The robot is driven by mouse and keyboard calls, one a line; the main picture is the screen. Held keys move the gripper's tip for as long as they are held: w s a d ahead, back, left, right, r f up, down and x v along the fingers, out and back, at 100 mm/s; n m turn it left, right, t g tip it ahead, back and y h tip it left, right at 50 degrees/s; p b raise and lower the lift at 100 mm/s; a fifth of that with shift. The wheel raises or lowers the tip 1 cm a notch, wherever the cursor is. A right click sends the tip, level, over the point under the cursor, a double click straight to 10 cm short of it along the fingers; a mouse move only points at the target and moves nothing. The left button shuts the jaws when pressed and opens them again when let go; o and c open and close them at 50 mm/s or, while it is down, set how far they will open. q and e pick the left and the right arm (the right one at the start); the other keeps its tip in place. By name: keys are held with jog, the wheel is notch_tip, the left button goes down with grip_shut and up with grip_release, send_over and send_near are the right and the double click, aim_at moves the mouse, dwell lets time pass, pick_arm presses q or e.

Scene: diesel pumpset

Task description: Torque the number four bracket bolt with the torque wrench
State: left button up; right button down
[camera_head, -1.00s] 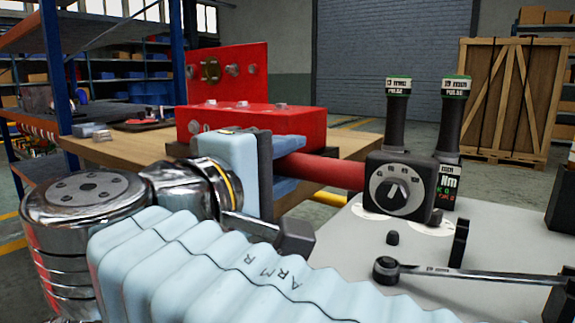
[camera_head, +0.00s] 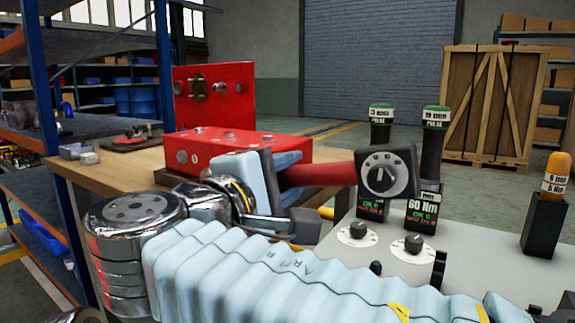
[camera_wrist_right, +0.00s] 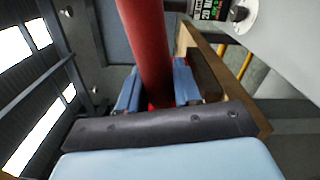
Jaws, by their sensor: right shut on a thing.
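My right gripper (camera_head: 287,178) is shut on the red handle of the torque wrench (camera_head: 323,173). The wrench's black dial end (camera_head: 387,172) points right, above the grey surface; its other end is hidden behind my gripper. The wrist view shows the red handle (camera_wrist_right: 146,45) between the blue fingers (camera_wrist_right: 158,90). The red bracket (camera_head: 213,93) stands upright on the wooden bench behind a red block (camera_head: 240,148). Several bolt heads show on both; I cannot tell which is number four. The gripper overlaps the block's right front in the picture; contact cannot be told. My left gripper is not in view.
The grey surface (camera_head: 450,265) at right has two dials (camera_head: 357,233), two green-topped pulse tools (camera_head: 434,145) and an orange-handled driver (camera_head: 556,175) in a black holder. The wooden bench (camera_head: 105,170) carries small parts at left. A wooden crate (camera_head: 490,105) stands far behind.

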jog(key=r+n+p, duration=0.1)
jog(key=r+p, duration=0.1)
jog(key=p, duration=0.2)
jog(key=w+a+r+n+p, duration=0.1)
jog(key=r+n+p, duration=0.1)
jog(key=p, duration=0.2)
jog(key=a+r+n+p, duration=0.1)
jog(key=r+n+p, duration=0.1)
jog(key=p, duration=0.2)
jog(key=shift+w+a+r, duration=0.2)
jog(key=shift+w+a, duration=0.05)
jog(key=shift+w, duration=0.1)
jog(key=shift+w+a+n, duration=0.1)
jog(key=shift+a+n, duration=0.05)
jog(key=shift+n, duration=0.25)
jog(key=shift+w+a+r+n, duration=0.2)
jog(key=shift+a+r+n, duration=0.1)
jog(key=shift+n, duration=0.2)
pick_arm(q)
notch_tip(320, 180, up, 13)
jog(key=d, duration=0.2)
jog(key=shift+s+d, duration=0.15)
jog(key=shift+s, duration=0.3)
pick_arm(e)
jog(key=shift+w+d, duration=0.15)
jog(key=shift+d, duration=0.05)
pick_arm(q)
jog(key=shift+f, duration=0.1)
pick_arm(e)
jog(key=shift+w, duration=0.1)
